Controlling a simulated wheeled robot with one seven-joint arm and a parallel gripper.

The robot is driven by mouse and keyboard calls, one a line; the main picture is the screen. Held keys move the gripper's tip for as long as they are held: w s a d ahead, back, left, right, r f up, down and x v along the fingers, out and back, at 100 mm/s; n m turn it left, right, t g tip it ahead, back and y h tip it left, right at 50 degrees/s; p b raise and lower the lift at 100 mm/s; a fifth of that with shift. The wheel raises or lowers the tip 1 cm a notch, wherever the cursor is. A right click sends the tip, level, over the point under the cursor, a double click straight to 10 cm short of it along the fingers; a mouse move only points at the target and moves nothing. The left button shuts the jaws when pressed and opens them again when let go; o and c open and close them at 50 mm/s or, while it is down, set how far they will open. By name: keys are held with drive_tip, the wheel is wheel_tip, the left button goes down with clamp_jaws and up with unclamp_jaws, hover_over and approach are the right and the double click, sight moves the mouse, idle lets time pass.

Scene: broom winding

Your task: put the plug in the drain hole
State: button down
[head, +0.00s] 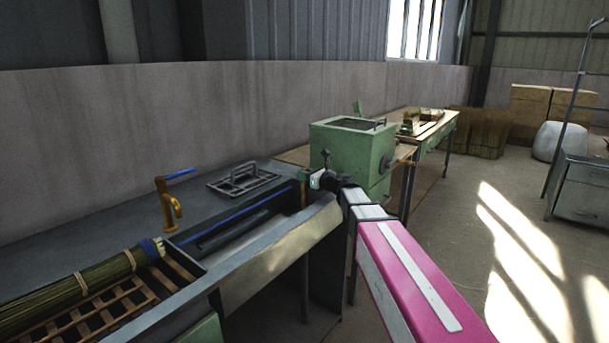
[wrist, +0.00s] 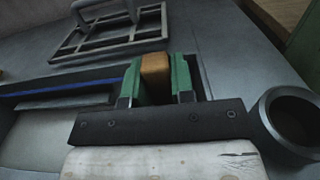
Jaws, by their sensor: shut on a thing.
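My gripper (wrist: 160,80) has green fingers and is shut on an orange-brown block (wrist: 156,66), which I take to be the plug. Its lower end is hidden by the gripper body. A round grey ring with a dark opening (wrist: 291,118) shows at the right of the wrist view, apart from the plug. I cannot tell whether it is the drain hole. No drain hole is clearly visible in the head view.
A metal grate with a handle (head: 243,180) lies on the counter. An orange tap (head: 171,203) with a blue lever stands behind the trough. A straw bundle (head: 80,289) lies on a wooden rack at left. A green machine (head: 351,148) stands just beyond my gripper.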

drive_tip(key=shift+f, duration=0.3)
drive_tip(key=c, duration=1.2)
unclamp_jaws()
drive_tip(key=shift+c, duration=0.2)
drive_tip(key=shift+v, duration=5.5)
